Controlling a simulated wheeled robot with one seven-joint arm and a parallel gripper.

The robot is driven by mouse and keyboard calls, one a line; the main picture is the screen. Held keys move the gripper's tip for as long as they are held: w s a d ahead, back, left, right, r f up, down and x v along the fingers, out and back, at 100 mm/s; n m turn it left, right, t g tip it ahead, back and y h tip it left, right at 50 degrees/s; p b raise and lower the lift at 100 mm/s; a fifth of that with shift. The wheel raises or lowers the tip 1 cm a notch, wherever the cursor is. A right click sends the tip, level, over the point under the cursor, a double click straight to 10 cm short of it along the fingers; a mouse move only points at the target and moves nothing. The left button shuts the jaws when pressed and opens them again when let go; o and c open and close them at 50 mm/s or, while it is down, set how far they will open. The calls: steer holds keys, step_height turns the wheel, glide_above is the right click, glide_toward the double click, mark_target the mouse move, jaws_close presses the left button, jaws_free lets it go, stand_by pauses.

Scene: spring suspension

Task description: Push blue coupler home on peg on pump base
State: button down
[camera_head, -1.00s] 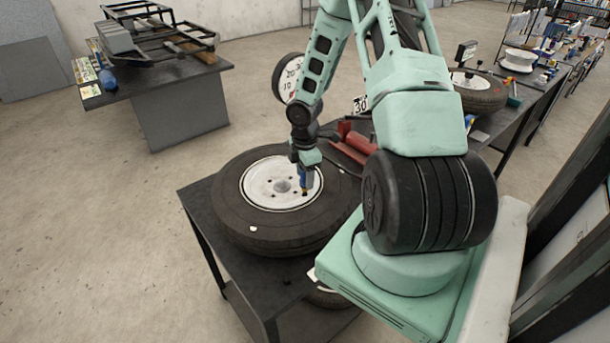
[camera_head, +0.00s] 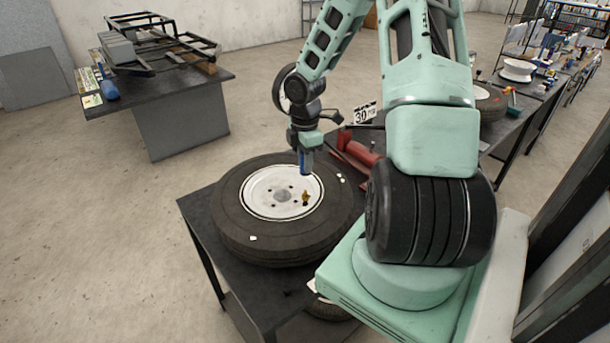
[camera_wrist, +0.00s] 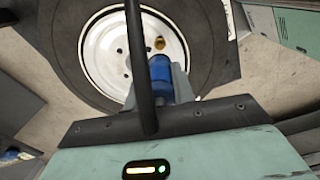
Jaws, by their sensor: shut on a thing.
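My gripper (camera_head: 305,150) is shut on the blue coupler (camera_head: 305,165) and holds it upright above the wheel. In the wrist view the blue coupler (camera_wrist: 161,72) sits between my gripper's fingers (camera_wrist: 163,88), and a black hose (camera_wrist: 137,60) crosses in front. The brass valve (camera_head: 305,198) on the white rim stands just below the coupler, with a visible gap between them. The red pump (camera_head: 362,148) lies behind the wheel to the right, partly hidden by my arm. I cannot make out the peg on its base.
The tyre (camera_head: 240,225) lies flat on a dark table (camera_head: 205,210). Small white pieces lie on the tyre. Another table (camera_head: 180,125) with a black frame stands at the back left.

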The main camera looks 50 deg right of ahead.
step_height(320, 180, up, 3)
steer(key=shift+f+p, duration=0.1)
steer(key=shift+p, duration=0.45)
step_height(320, 180, up, 2)
steer(key=p, duration=0.2)
steer(key=shift+p, duration=0.35)
